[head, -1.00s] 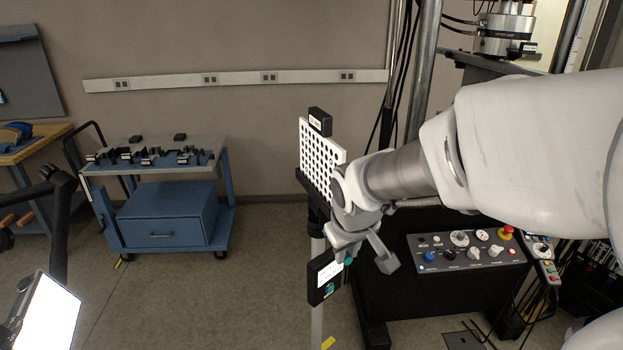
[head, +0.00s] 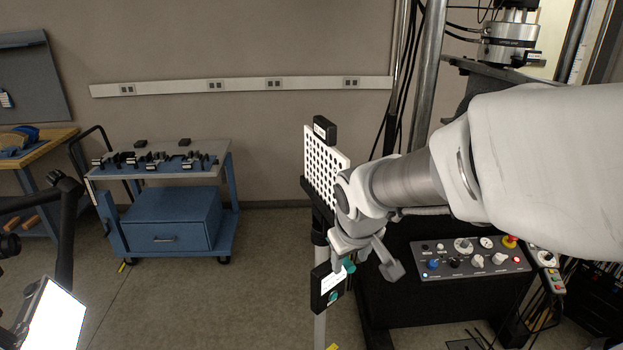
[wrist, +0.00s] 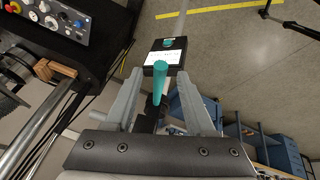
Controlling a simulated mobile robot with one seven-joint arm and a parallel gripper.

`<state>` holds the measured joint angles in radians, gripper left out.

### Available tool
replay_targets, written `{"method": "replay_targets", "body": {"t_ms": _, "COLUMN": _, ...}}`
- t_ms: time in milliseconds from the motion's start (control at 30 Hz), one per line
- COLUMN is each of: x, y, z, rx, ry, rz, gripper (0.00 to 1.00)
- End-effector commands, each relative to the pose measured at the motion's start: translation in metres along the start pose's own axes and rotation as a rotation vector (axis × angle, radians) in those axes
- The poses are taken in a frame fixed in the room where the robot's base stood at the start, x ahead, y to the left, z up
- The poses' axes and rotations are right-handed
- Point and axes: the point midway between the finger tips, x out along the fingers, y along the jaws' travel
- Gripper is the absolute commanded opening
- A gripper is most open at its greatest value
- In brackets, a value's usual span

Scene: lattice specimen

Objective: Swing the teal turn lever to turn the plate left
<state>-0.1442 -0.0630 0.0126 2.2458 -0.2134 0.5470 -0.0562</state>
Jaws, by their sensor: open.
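The teal turn lever (wrist: 160,88) stands between the two fingers of my gripper (wrist: 161,72) in the wrist view. The fingers are apart, one on each side, with visible gaps near the lever's upper end. In the head view the lever (head: 349,266) shows as a small teal piece by my gripper (head: 364,262), mostly hidden by it. The white perforated plate (head: 322,168) stands upright above and left of my gripper. My wrist hides its lower right part.
A black labelled box (head: 327,286) with a teal knob (head: 332,298) sits just beyond the lever. A control panel (head: 470,254) lies to the right. A blue cart (head: 170,221) stands at the left, with open floor before it.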

Motion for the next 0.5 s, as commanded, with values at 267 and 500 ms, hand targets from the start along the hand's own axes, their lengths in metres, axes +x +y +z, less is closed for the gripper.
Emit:
{"method": "replay_targets", "body": {"t_ms": 267, "x": -0.025, "y": 0.0, "z": -0.001, "rx": 0.0, "ry": 0.002, "rz": 0.0, "gripper": 0.55}}
{"method": "replay_targets", "body": {"t_ms": 500, "x": -0.043, "y": 0.0, "z": -0.001, "rx": -0.001, "ry": 0.003, "rz": 0.0, "gripper": 0.55}}
